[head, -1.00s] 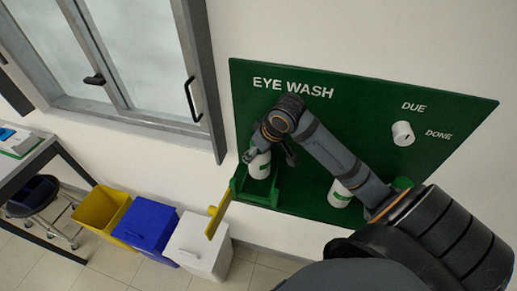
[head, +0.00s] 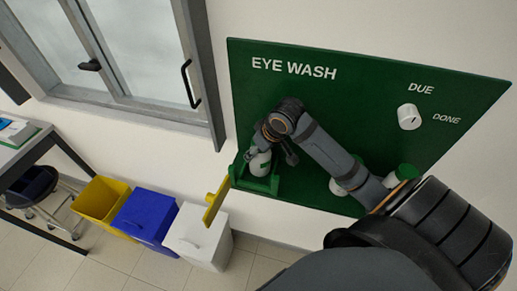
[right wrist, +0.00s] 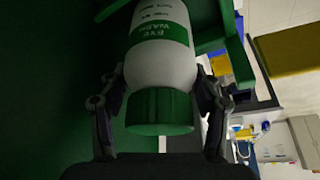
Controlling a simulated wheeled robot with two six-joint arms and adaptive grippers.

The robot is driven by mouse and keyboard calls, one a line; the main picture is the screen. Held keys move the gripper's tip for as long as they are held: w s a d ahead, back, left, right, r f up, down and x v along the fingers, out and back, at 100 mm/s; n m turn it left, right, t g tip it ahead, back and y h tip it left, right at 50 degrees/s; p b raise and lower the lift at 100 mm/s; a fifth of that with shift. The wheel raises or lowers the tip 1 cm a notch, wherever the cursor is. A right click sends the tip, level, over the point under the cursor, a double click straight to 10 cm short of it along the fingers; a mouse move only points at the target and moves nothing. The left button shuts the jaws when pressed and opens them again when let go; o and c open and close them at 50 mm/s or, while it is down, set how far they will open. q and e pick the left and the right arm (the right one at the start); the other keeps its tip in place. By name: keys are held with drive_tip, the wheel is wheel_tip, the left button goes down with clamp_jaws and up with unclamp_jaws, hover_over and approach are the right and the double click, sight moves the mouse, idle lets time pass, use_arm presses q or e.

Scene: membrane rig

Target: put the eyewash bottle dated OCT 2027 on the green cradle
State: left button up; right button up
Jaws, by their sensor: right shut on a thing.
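My right gripper (right wrist: 160,105) is shut around a white eyewash bottle (right wrist: 160,62) with a green cap and green label. The label reads EYE WASH upside down; its small print is too blurred to read. In the head view this bottle (head: 260,163) is at the green cradle (head: 262,186) on the left end of the board's shelf. The bottle looks upright and low between the cradle's sides; whether it touches the bottom is hidden. My right gripper (head: 270,150) partly covers it there. My left gripper is not in view.
Two other white bottles (head: 337,187) (head: 393,179) stand farther right on the shelf, partly behind my arm. A white knob (head: 409,117) sits between DUE and DONE. Yellow, blue and white bins (head: 199,240) stand below.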

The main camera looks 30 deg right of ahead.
drive_tip(key=shift+f, duration=0.1)
drive_tip(key=o, duration=1.5)
drive_tip(key=v, duration=0.5)
drive_tip(key=shift+s+d+r, duration=0.1)
drive_tip(key=shift+d+r, duration=0.1)
drive_tip(key=shift+r, duration=0.15)
drive_tip(key=shift+s+a+r, duration=0.15)
drive_tip(key=shift+s+r, duration=0.25)
drive_tip(key=shift+r, duration=0.35)
